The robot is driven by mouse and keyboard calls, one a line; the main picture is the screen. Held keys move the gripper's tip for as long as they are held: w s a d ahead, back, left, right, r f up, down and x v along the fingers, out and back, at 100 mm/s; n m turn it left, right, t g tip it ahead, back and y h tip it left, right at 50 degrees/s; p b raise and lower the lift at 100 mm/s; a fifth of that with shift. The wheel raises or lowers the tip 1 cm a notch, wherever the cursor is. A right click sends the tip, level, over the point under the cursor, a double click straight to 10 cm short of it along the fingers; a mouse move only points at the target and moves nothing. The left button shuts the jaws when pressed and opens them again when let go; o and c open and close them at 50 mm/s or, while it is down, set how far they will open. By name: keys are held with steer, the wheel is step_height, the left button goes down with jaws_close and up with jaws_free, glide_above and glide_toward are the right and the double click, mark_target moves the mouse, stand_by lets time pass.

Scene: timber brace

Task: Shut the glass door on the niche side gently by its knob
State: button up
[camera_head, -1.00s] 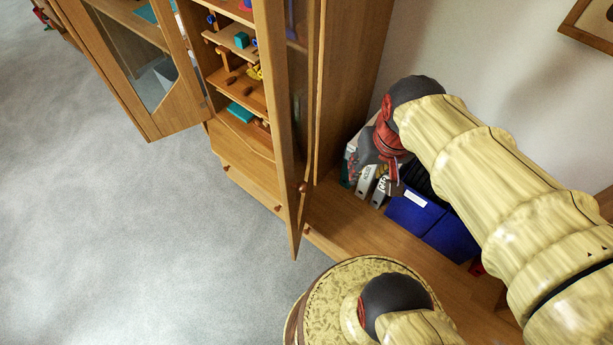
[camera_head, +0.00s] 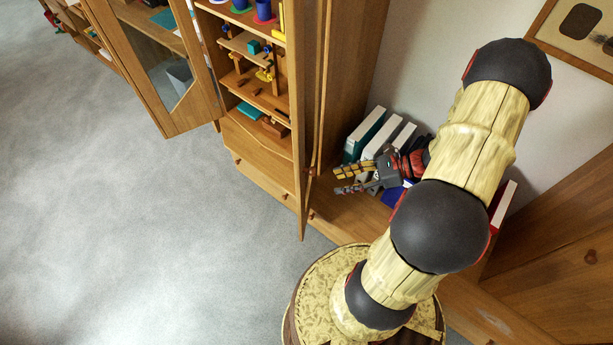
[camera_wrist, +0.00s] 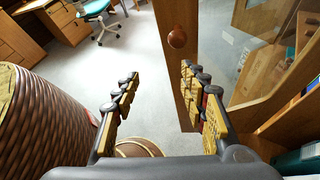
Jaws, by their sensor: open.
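The niche-side glass door (camera_head: 301,150) stands open and shows almost edge-on in the head view. In the wrist view its wooden frame (camera_wrist: 184,95) runs down the middle, with the glass pane to the right. Its round brown knob (camera_wrist: 177,38) sits on that frame, beyond my fingertips; it also shows small in the head view (camera_head: 312,172). My gripper (camera_head: 338,180) is open and empty, just right of the door, with its fingers pointing left at it. In the wrist view my gripper (camera_wrist: 157,76) has its fingers spread below the knob, apart from it.
Several binders (camera_head: 365,135) stand in the niche behind my gripper. The other glass door (camera_head: 165,75) stands open at left. Shelves between the doors hold small toys. The grey carpet (camera_head: 120,230) is clear. A framed picture (camera_head: 580,30) hangs at upper right.

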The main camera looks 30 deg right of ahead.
steer(key=w+a+m+t, duration=0.1)
steer(key=w+a+m, duration=0.1)
steer(key=w+a, duration=0.3)
steer(key=shift+w+f+b, duration=0.2)
steer(key=shift+w+b, duration=0.25)
steer(key=shift+w, duration=0.7)
steer(key=c, duration=0.3)
steer(key=c, duration=0.8)
jaws_close()
